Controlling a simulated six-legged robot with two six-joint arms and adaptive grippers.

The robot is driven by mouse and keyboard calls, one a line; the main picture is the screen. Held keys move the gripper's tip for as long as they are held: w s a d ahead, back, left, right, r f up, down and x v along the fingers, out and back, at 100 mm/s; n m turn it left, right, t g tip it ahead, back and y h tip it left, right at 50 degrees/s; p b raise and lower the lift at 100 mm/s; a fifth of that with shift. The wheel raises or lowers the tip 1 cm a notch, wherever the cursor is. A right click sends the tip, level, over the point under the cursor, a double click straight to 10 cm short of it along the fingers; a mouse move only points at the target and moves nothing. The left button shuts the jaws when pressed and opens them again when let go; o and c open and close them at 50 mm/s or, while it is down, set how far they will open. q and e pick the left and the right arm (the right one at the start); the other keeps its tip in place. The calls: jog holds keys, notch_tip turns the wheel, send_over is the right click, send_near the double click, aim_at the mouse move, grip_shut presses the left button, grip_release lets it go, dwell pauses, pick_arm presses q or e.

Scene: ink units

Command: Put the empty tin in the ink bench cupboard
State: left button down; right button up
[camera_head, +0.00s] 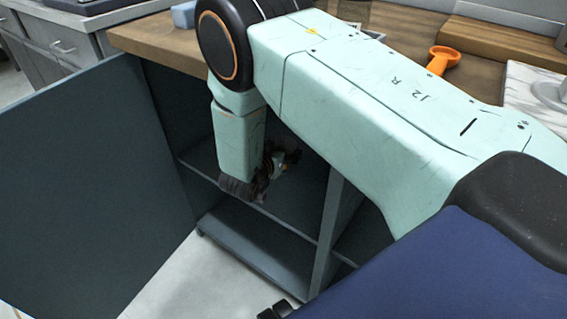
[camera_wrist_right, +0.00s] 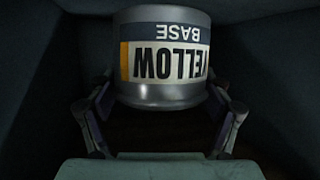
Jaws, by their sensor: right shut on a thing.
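The tin (camera_wrist_right: 165,85) is a grey metal can with a white label reading "YELLOW BASE", upside down in the right wrist view. My right gripper (camera_wrist_right: 162,95) has a finger on each side of it and is shut on it. In the head view my right gripper (camera_head: 280,163) reaches into the open ink bench cupboard (camera_head: 300,205), above its middle shelf; the tin is mostly hidden there. I cannot tell whether the tin touches the shelf. The dark cupboard door (camera_head: 90,170) stands wide open at the left. My left gripper is not in view.
An upright divider (camera_head: 328,235) splits the cupboard, close to the right of my gripper. A lower shelf (camera_head: 255,245) is empty where visible. On the wooden bench top (camera_head: 160,42) lie a blue block (camera_head: 183,15) and an orange tool (camera_head: 440,60). Grey drawers (camera_head: 65,45) stand behind.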

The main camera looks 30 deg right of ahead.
notch_tip(320, 180, down, 8)
jog(key=b, duration=0.3)
jog(key=shift+f+b, duration=0.15)
jog(key=shift+b, duration=0.2)
jog(key=o, duration=1.7)
